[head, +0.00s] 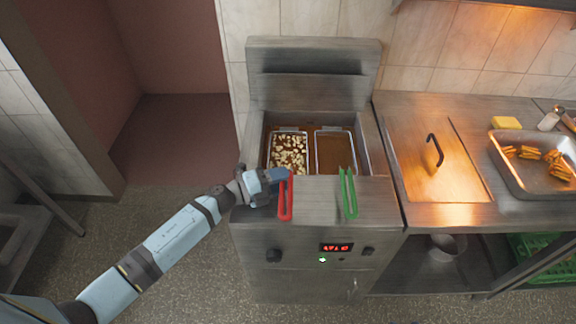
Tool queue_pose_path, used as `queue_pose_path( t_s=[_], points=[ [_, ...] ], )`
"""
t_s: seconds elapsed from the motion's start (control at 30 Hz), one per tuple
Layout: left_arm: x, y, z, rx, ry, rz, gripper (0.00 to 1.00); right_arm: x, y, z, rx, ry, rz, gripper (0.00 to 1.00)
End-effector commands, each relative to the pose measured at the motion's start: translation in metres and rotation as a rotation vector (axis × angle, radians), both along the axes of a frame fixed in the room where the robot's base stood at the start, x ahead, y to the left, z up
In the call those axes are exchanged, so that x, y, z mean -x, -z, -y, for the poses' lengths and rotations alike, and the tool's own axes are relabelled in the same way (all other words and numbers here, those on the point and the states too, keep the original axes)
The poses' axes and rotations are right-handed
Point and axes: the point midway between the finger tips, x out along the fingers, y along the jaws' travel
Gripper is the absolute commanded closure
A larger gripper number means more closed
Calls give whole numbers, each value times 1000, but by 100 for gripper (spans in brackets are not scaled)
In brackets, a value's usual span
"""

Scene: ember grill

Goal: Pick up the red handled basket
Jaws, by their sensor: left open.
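The red-handled basket (289,152) hangs in the left bay of the steel fryer, holding pale pieces of food in brown oil. Its red handle (285,201) sticks out over the fryer's front edge. My left gripper (281,177) is at the top of the red handle, close to the basket's front. It is open, and I cannot tell whether its fingers are around the handle or only beside it. A second basket (334,152) with a green handle (348,192) sits in the right bay, with no food showing. My right gripper is not in view.
The fryer's front panel (317,256) has knobs and a lit red display. To the right is a steel counter with a lidded section (434,157), a tray of fried food (541,164) and a yellow block (506,122). The floor left of the fryer is clear.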

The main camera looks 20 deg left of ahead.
Motion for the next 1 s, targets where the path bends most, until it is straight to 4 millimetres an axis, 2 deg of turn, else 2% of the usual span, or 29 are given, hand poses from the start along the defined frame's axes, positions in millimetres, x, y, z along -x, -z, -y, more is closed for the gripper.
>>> queue_pose_path(
  t_s=[0.1, 0.33, 0.37, 0.53, 1.0],
  points=[
    [-6, 0, 8, 1, 0, -1, 55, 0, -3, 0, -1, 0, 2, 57],
    [-7, 1, 8, 0, 0, -1, 55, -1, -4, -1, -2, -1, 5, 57],
    [-7, 1, 8, -1, 0, -1, 60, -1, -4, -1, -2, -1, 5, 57],
    [-6, 1, 8, 0, 0, -1, 99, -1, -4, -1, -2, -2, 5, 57],
    [-7, -6, 8, -1, 1, 3, 100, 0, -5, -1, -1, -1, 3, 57]
  ],
)
